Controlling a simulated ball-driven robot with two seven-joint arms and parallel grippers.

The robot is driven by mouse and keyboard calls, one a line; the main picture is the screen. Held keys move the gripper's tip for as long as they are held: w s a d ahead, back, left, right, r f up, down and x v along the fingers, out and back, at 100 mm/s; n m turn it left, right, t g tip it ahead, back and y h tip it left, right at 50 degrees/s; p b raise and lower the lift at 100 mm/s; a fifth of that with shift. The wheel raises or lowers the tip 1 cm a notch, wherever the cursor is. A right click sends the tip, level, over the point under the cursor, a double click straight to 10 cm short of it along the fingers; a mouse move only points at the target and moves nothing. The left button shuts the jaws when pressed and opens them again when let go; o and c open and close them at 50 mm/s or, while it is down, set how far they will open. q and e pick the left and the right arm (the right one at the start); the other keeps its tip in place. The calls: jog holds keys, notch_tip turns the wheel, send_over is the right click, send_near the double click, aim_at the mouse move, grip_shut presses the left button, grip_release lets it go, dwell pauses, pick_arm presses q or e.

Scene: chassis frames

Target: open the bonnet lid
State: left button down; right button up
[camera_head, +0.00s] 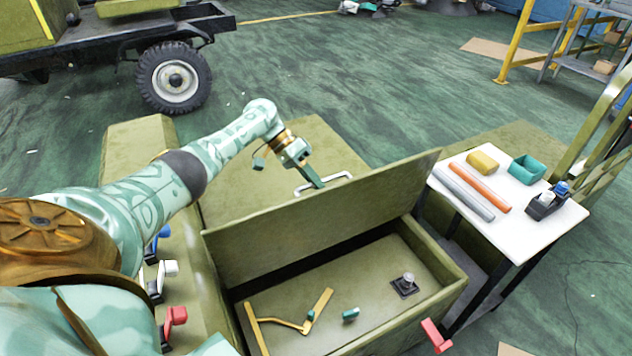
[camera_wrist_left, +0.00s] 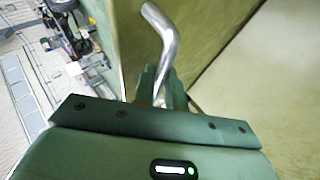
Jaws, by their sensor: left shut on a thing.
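The bonnet lid (camera_head: 320,220) is a flat olive panel. It stands raised and steeply tilted along the far side of the open olive compartment (camera_head: 445,265), with its inner face towards me. A silver bar handle (camera_head: 340,176) shows just beyond the lid's upper edge. My left gripper (camera_head: 313,178) is shut on this handle. In the left wrist view, the bent metal handle (camera_wrist_left: 163,35) runs between the green fingers (camera_wrist_left: 160,88), beside the olive panel. My right gripper is not in view.
In the compartment lie a yellow bent rod (camera_head: 268,319), a small green piece (camera_head: 350,314) and a black-based knob (camera_head: 405,285). A white table (camera_head: 520,225) with several parts stands at the right. Coloured levers (camera_head: 173,320) stand at the left.

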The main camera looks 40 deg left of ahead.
pick_arm(q)
jog(key=shift+s+a+f, duration=0.25)
jog(key=shift+s+f, duration=0.15)
jog(key=shift+f, duration=0.25)
jog(key=c, duration=1.5)
grip_release()
jog(key=shift+w+a+f, duration=0.1)
jog(key=shift+w+a, duration=0.05)
jog(key=shift+o, duration=0.2)
jog(key=shift+w+r, duration=0.2)
jog(key=shift+w, duration=0.05)
jog(key=shift+r, duration=0.1)
